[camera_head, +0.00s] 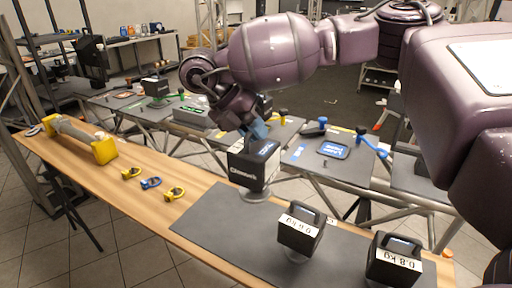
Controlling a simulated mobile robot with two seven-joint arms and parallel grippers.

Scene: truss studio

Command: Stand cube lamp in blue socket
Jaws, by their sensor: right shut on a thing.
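My right gripper (258,130) comes down from above and is shut on a black cube lamp (246,168) at its top. The lamp has a white label and a pale round base (257,194). It is upright over the dark mat on the near table; I cannot tell whether the base touches the mat. My left gripper is not in view.
Two more black cubes (300,229) (394,262) with handles and labels stand on the near mat (225,210). Yellow and blue clamps (151,183) and a yellow-ended roller (103,150) lie at left. A blue-handled tool (370,143) is beside the socket.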

